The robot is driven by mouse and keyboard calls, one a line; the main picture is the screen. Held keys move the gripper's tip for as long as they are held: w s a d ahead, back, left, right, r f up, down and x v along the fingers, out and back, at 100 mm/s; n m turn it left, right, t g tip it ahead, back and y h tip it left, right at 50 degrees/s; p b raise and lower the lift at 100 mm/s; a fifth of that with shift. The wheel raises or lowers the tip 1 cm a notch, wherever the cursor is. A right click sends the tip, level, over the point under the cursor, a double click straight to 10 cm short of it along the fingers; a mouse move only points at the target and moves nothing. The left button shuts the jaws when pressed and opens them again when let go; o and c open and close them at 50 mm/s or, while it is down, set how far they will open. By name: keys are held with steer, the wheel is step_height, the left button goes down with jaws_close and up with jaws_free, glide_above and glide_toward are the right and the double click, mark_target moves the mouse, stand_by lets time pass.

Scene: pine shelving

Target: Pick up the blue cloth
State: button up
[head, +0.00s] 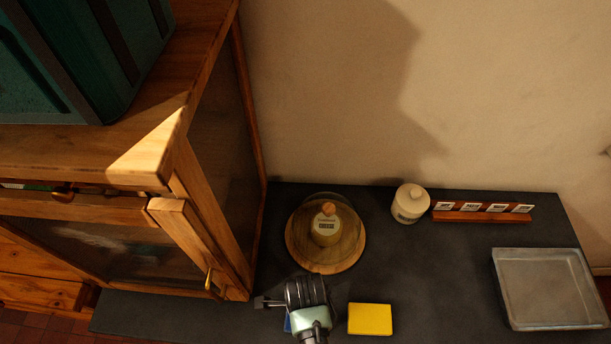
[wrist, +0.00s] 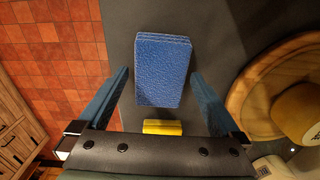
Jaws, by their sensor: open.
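The blue cloth (wrist: 163,72) looks like a folded, textured stack in the wrist view, lying on the dark countertop (wrist: 205,20). My gripper (wrist: 160,82) is open, with one finger to each side of the cloth and a gap to both. I cannot tell how high the fingertips are above the counter. In the head view my gripper (head: 293,303) covers most of the cloth; only a small blue edge (head: 288,323) shows beside it.
A yellow block (head: 370,319) lies just right of my gripper. A round wooden board (head: 292,245) with a glass dome and jar stands behind. A lidded jar (head: 410,204), a card rack (head: 480,212) and a metal tray (head: 548,288) are to the right. A wooden cabinet (head: 205,215) stands left.

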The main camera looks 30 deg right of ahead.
steer(key=shift+c, duration=0.3)
steer(key=c, duration=1.1)
steer(key=shift+r, duration=0.15)
step_height(320, 180, up, 10)
steer(key=shift+b, duration=0.35)
